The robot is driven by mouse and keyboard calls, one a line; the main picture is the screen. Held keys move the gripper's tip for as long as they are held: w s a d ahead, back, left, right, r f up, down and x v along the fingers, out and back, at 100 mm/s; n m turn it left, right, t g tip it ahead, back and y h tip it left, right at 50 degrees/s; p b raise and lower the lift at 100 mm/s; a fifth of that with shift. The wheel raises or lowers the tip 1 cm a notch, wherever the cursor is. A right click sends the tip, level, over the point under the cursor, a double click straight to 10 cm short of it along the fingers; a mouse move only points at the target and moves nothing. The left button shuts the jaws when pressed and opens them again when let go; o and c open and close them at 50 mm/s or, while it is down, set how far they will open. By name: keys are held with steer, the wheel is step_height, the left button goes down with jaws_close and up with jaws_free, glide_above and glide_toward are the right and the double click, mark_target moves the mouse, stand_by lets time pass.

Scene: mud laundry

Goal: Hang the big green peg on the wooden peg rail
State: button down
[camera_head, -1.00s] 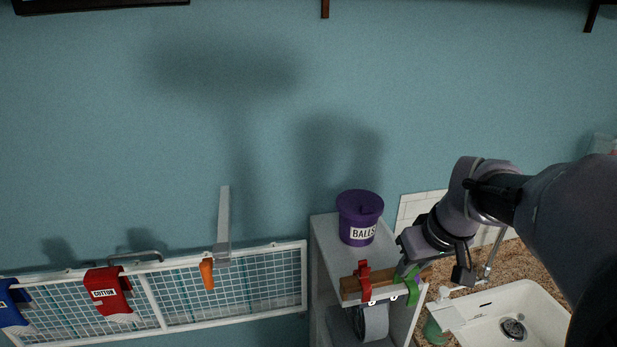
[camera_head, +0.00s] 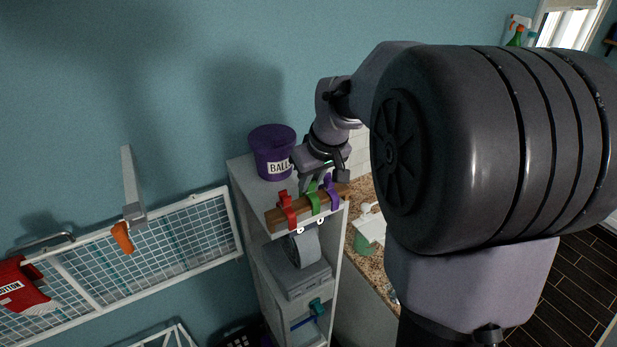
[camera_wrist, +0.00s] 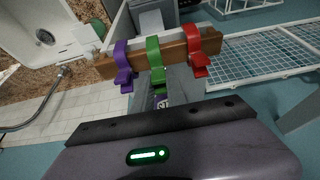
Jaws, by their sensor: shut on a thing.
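The wooden peg rail (camera_head: 272,219) runs along the front of the shelf unit's top; it also shows in the wrist view (camera_wrist: 105,67). The big green peg (camera_head: 313,198) sits across the rail between a red peg (camera_head: 288,211) and a purple peg (camera_head: 332,188). In the wrist view the green peg (camera_wrist: 154,58) has its upper part over the rail and its handle end toward me, with red (camera_wrist: 194,50) and purple (camera_wrist: 122,62) on either side. My gripper (camera_head: 313,183) is shut on the green peg's handle end.
A purple BALLS bucket (camera_head: 273,153) stands on the shelf top just left of my gripper. A white wire rack (camera_head: 190,237) with an orange peg (camera_head: 122,237) is on the wall at left. The sink (camera_wrist: 40,35) lies on the rail's other side.

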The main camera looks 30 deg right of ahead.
steer(key=shift+f, duration=0.55)
steer(key=c, duration=1.3)
jaws_free()
steer(key=shift+o, duration=0.2)
steer(key=shift+r, duration=0.1)
steer(key=p+v, duration=0.1)
steer(key=v, duration=1.6)
steer(key=s+a+f+m+b, duration=0.1)
steer(key=s+a+f+b, duration=0.4)
steer(key=f+b, duration=0.5)
steer(key=s+a+f+m+y+b, duration=0.1)
steer(key=s+a+f+b, duration=0.4)
steer(key=f+b, duration=0.5)
steer(key=s+a+f+m+t+b, duration=0.1)
steer(key=s+a+f+b, duration=0.5)
steer(key=f, duration=1.4)
steer(key=a+m+b, duration=0.1)
steer(key=a+b, duration=0.1)
steer(key=b, duration=0.2)
steer(key=shift+f+m+y, duration=0.25)
steer(key=shift+m+y, duration=0.15)
